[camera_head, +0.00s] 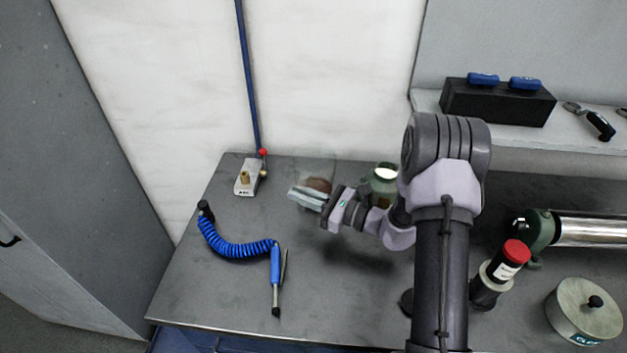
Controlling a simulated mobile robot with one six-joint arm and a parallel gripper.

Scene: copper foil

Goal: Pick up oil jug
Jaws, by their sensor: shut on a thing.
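The oil jug (319,184) appears to be the clear container with brown contents near the back edge of the workbench, against the pale wall. Its outline is faint, and its lower part is hidden behind my gripper. My gripper (306,197) reaches in from the right, its pale jaws pointing left at the jug. The jaws are shut on the jug. The exact contact and handle are too small to make out. I cannot tell whether the jug is touching the bench.
On the grey bench (225,305) lie a blue coiled air hose (236,245) and a small device with a red knob (249,176). A green container (383,182) stands behind my arm. A red-capped bottle (507,262), metal cylinder (590,230) and round tin (583,315) are at right.

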